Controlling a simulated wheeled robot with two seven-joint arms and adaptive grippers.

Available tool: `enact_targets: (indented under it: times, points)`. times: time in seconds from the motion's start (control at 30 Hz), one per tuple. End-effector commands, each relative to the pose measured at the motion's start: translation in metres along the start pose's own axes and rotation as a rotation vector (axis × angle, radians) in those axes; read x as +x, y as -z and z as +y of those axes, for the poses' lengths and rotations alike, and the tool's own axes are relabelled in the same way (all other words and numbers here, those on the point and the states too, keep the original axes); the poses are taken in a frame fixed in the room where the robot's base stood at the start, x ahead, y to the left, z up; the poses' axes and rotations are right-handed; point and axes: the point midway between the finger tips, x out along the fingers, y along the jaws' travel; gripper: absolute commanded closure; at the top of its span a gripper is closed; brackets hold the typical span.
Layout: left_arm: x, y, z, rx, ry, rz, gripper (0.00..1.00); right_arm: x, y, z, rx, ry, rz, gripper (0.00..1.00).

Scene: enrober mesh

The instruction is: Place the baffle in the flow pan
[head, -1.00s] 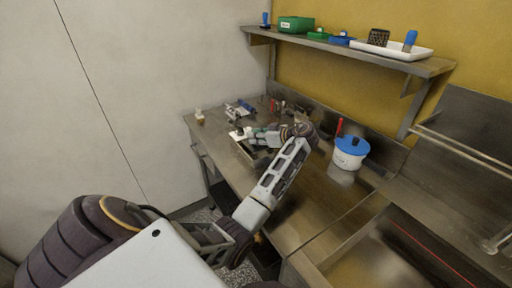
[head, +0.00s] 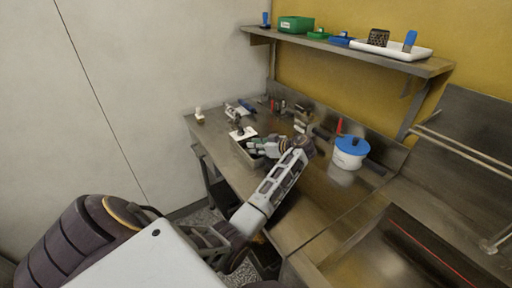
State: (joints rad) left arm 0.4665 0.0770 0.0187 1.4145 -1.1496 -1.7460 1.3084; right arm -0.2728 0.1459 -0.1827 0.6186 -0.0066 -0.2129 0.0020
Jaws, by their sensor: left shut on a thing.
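A grey metal pan, which looks like the flow pan (head: 243,153), sits on the steel bench near its front edge. My left gripper (head: 257,148) is over the pan, low and close to its rim. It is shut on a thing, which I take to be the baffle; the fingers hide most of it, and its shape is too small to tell. I cannot tell whether it touches the pan. My left arm and wrist cover the pan's right side. My right gripper is not in view.
A white sheet (head: 243,134) with a dark-handled tool lies behind the pan. Small tools stand along the back of the steel bench (head: 318,205). A shelf (head: 345,54) hangs above. The bench front right is clear.

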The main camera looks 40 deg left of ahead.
Motion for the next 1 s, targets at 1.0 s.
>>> enact_targets:
  times: [1.0]
  points:
    - [-0.029,0.0,0.001,-0.002,-0.002,-0.002,0.72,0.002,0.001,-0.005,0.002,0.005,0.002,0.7]
